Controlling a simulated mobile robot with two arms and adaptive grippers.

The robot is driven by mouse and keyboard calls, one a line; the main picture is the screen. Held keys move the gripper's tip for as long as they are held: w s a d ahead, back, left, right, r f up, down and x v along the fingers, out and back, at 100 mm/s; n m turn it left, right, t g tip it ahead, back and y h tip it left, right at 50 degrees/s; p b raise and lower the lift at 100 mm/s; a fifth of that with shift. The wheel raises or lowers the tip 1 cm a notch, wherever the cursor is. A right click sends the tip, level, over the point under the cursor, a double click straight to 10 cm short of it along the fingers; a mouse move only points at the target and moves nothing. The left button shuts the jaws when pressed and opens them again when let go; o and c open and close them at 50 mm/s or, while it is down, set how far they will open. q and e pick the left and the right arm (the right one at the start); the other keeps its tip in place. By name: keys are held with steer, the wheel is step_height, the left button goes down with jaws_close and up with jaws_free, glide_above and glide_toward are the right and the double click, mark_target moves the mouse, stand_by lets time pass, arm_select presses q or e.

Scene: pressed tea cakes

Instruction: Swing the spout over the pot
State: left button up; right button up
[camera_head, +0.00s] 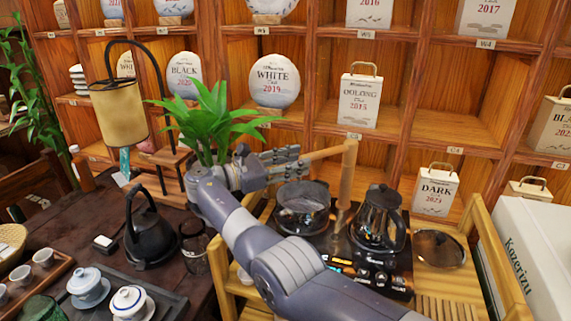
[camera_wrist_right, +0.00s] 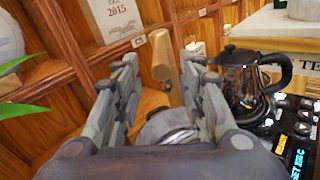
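The wooden spout (camera_head: 322,152) is a short arm on top of an upright wooden post (camera_head: 347,178), and its free end points left toward my right gripper. A round glass pot (camera_head: 302,212) sits on the left of the black stove, left of the post. A dark glass kettle (camera_head: 378,218) stands on the right. My right gripper (camera_head: 284,164) is just left of the spout's end, above and behind the glass pot. In the right wrist view its fingers (camera_wrist_right: 162,75) are spread, with the spout (camera_wrist_right: 163,58) showing between them and a gap on each side. My left gripper is out of view.
The black stove (camera_head: 400,281) sits on a wooden stand. A glass lid (camera_head: 438,249) lies to its right. A leafy plant (camera_head: 210,120) is close to my right wrist. The tea shelf (camera_head: 320,135) rises behind. A black iron kettle (camera_head: 147,232) stands left.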

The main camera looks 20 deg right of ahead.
steer(key=shift+s+a, duration=0.1)
steer(key=shift+a, duration=1.35)
